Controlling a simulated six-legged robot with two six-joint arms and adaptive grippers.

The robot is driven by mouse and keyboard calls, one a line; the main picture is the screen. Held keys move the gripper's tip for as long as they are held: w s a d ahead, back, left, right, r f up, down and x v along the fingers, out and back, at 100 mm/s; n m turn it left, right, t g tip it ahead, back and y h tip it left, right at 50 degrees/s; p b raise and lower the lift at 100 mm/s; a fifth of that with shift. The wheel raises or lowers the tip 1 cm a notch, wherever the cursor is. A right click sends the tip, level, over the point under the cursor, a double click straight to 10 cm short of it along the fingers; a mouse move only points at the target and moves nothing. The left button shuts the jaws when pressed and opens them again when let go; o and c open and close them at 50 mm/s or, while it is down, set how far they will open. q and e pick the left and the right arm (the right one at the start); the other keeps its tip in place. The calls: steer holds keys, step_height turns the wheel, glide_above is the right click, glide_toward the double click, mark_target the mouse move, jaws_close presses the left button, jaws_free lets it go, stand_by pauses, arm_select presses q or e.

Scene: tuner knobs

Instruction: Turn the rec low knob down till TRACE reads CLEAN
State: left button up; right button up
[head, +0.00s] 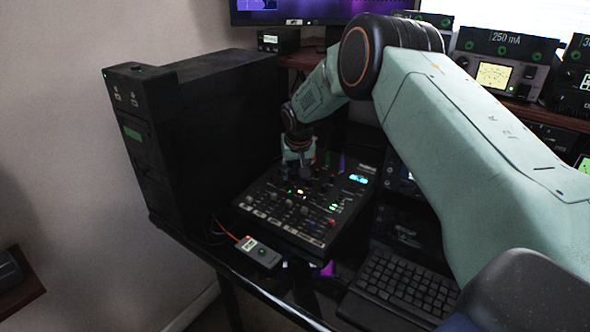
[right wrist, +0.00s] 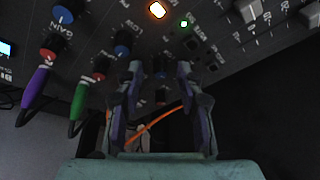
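The black mixer panel (head: 262,214) with rows of knobs lies on the desk in the head view. My right gripper (head: 305,176) points down over its upper left part. I cannot tell whether the fingers touch a knob. Blue-capped (right wrist: 123,37) and red-capped (right wrist: 100,66) knobs stand to the left. I cannot read the rec low label or any TRACE word. My left gripper is not in view.
A black tower case (head: 215,120) stands left of the panel. A small grey box (head: 258,251) with a lit display lies at its front edge. A keyboard (head: 405,283) is at the right. Purple (right wrist: 35,88) and green (right wrist: 78,102) plugs stick out near the knobs.

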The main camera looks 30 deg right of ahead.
steer(key=v, duration=1.2)
